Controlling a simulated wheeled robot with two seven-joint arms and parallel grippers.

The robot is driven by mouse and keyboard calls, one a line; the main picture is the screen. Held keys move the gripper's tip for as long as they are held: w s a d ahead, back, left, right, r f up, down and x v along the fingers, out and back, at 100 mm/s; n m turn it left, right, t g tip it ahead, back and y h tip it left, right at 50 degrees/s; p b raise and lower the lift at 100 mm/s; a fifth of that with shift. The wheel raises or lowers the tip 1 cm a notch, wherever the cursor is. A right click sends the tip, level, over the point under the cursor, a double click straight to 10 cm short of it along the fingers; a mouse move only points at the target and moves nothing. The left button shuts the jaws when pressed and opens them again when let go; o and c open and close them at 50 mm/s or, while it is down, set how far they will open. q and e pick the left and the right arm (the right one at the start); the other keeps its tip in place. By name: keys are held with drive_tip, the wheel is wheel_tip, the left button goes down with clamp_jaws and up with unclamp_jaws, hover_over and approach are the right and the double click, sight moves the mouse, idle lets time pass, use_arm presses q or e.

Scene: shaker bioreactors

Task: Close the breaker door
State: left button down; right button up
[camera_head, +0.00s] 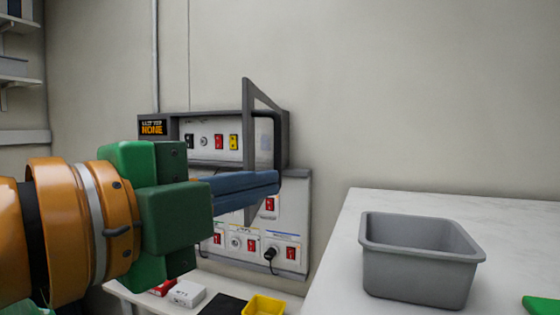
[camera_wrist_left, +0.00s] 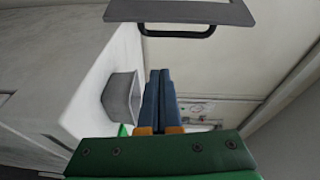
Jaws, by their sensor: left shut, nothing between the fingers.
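The breaker door (camera_head: 247,112) is a grey frame that stands swung open, out from the breaker box (camera_head: 215,149) on the wall. In the left wrist view its grey panel (camera_wrist_left: 180,11) crosses the top, with a dark bar handle (camera_wrist_left: 178,33) below it. My left gripper (camera_head: 278,181) has its blue fingers pressed together, with nothing between them. The fingers overlap the lower part of the door in the head view; I cannot tell if they touch it. In the left wrist view the fingertips (camera_wrist_left: 160,74) are apart from the handle. My right gripper is not in view.
A grey bin (camera_head: 420,262) stands on the white counter (camera_head: 375,205) at the right, near a green object (camera_head: 541,304). A panel with red switches (camera_head: 292,215) is below the box. A yellow tray (camera_head: 263,305) and small boxes (camera_head: 187,292) sit on a lower shelf.

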sight(278, 155)
use_arm(q)
drive_tip(key=w+d+r+m+p, duration=0.1)
drive_tip(key=w+d+r+p, duration=0.2)
drive_tip(key=w+d+p, duration=0.25)
drive_tip(key=a, duration=0.1)
drive_tip(key=w+a, duration=0.1)
drive_tip(key=a, duration=0.2)
drive_tip(key=shift+w+f, duration=0.25)
drive_tip(key=shift+f, duration=0.1)
drive_tip(key=shift+d, duration=0.1)
drive_tip(key=shift+d, duration=0.2)
